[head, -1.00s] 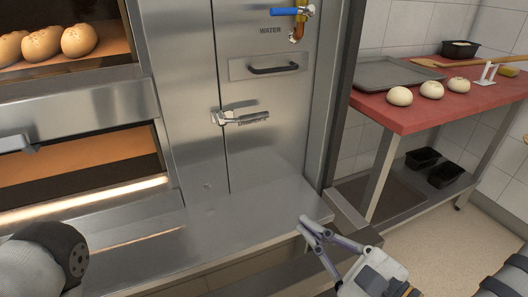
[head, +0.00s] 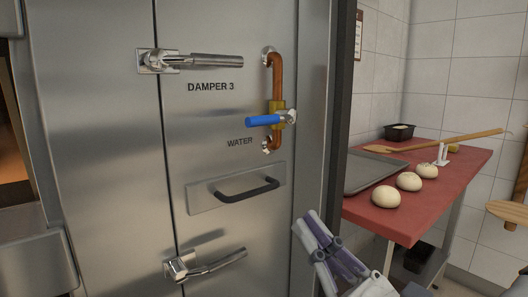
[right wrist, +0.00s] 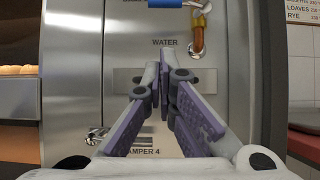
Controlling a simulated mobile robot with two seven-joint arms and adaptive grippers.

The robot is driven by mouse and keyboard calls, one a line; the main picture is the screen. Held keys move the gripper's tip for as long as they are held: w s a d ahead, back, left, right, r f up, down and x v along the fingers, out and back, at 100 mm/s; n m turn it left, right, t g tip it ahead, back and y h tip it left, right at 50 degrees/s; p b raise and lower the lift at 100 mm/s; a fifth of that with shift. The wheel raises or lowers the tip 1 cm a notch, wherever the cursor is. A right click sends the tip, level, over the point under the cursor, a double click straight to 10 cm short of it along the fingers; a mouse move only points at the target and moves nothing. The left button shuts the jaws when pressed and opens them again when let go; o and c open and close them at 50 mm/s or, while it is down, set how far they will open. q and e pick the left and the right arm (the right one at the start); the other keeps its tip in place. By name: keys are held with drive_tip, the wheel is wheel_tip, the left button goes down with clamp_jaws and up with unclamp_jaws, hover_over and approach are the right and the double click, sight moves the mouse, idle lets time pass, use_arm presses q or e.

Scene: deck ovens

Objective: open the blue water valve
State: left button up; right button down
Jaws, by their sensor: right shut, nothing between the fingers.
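The blue water valve handle (head: 264,120) sticks out to the left, lying crosswise to a vertical copper pipe (head: 276,80) with a brass body, on the steel panel above the "WATER" label. The handle also shows at the top edge of the right wrist view (right wrist: 178,3), partly cut off. My right gripper (head: 308,222) is below and to the right of the valve, apart from it and in front of the panel. Its fingers are shut and empty; in the right wrist view the fingertips (right wrist: 163,68) point up toward the panel below the valve. My left gripper is not in view.
A black pull handle (head: 247,191) is below the valve. Metal damper levers are above left (head: 200,61) and below left (head: 208,265). A red-topped table (head: 400,222) with dough balls, a tray and a wooden peel stands at the right.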

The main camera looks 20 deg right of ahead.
sight(269, 118)
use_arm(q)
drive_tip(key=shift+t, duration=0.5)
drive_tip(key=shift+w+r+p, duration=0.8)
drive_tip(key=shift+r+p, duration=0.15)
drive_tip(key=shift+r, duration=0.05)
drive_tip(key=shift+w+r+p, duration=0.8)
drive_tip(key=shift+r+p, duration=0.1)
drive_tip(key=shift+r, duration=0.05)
use_arm(e)
drive_tip(key=s+r+x, duration=0.1)
drive_tip(key=r+x, duration=0.1)
drive_tip(key=x, duration=1.1)
drive_tip(key=shift+s+d, duration=0.2)
drive_tip(key=shift+s, duration=0.05)
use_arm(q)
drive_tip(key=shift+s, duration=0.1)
